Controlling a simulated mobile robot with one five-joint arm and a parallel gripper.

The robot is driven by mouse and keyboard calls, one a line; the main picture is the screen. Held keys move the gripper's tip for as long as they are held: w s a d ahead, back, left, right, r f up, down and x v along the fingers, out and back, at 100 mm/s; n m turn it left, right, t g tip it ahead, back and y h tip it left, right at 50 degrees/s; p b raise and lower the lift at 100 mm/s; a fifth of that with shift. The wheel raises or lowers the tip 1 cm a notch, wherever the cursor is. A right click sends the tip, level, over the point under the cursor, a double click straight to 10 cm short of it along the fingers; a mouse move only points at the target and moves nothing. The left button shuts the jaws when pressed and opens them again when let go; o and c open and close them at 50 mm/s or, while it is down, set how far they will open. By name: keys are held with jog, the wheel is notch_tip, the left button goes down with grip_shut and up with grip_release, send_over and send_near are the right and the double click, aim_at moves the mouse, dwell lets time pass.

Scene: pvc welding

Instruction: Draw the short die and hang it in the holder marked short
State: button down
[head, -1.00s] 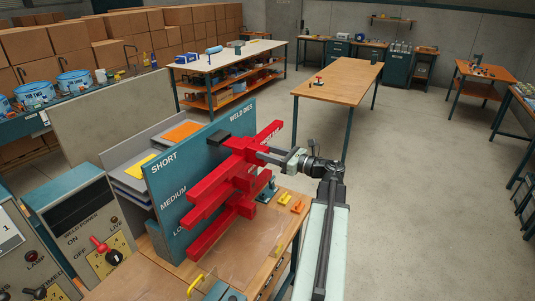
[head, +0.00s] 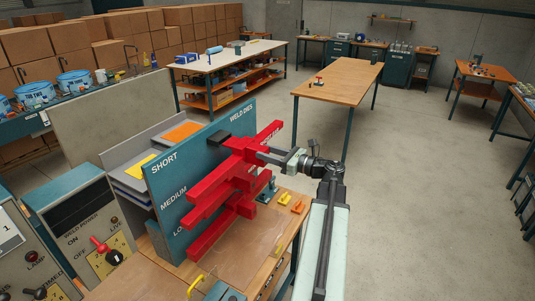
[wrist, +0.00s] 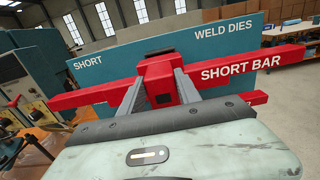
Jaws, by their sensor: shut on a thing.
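The short die is a red bar with a square block at its middle and the label "SHORT BAR" (wrist: 241,69). It stands in front of the teal weld-dies board (head: 190,170), at the upper part; it also shows in the head view (head: 268,135). My gripper (wrist: 160,88) is shut on the die's central block, a finger on each side; in the head view (head: 262,153) it comes from the right. More red bars (head: 208,233) lie below it. The board reads SHORT at its top left, with MEDIUM and a partly hidden label below. Whether the die touches its support is hidden.
A wooden bench (head: 240,262) lies under the board, with yellow and orange small parts (head: 298,207) at its right edge. A grey control box (head: 92,225) with a red knob stands left. The floor (head: 420,200) to the right is clear.

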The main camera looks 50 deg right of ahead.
aim_at(253, 149)
jog(key=shift+x, duration=3.05)
jog(key=c, duration=0.8)
grip_release()
jog(key=shift+o, duration=0.2)
jog(key=v, duration=0.8)
